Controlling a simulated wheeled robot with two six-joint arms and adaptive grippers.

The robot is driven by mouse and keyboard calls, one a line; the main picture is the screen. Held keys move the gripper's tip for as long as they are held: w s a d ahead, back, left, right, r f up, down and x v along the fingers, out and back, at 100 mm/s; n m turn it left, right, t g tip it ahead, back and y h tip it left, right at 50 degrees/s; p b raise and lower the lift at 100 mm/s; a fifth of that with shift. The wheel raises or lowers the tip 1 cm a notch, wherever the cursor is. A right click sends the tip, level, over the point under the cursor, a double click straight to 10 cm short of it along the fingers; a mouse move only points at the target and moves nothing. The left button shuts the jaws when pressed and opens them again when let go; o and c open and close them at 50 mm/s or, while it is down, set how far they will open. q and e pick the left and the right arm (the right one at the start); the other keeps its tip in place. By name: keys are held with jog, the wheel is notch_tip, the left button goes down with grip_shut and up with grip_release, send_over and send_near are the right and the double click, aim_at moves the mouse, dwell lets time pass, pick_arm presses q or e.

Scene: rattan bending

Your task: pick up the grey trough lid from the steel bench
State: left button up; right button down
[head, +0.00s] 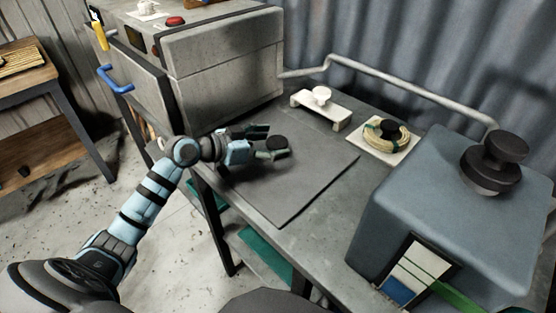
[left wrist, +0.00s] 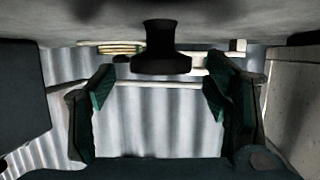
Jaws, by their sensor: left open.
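The grey trough lid (head: 305,175) lies flat on the steel bench (head: 338,183), a dark grey plate with a black round knob (head: 279,143) standing on it. My left gripper (head: 266,142) is open and low over the lid, with its fingertips at the knob. In the left wrist view, the picture is upside down: the black knob (left wrist: 161,48) shows centred between the spread green-padded fingers of my left gripper (left wrist: 158,88), with gaps on both sides. The lid's surface (left wrist: 215,20) fills the top of that view. My right gripper is not in view.
A grey steam cabinet (head: 222,65) stands behind at left. A small white stand (head: 304,101) and a rattan coil on a white board (head: 403,151) are at the back. A blue-grey box (head: 400,205) with a black knob fills the right. A bent pipe (head: 400,79) runs behind.

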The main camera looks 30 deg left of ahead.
pick_arm(q)
jog(key=shift+x, duration=1.25)
jog(key=shift+s+a, duration=0.1)
jog(key=c, duration=1.5)
grip_shut()
jog(key=shift+r, duration=0.1)
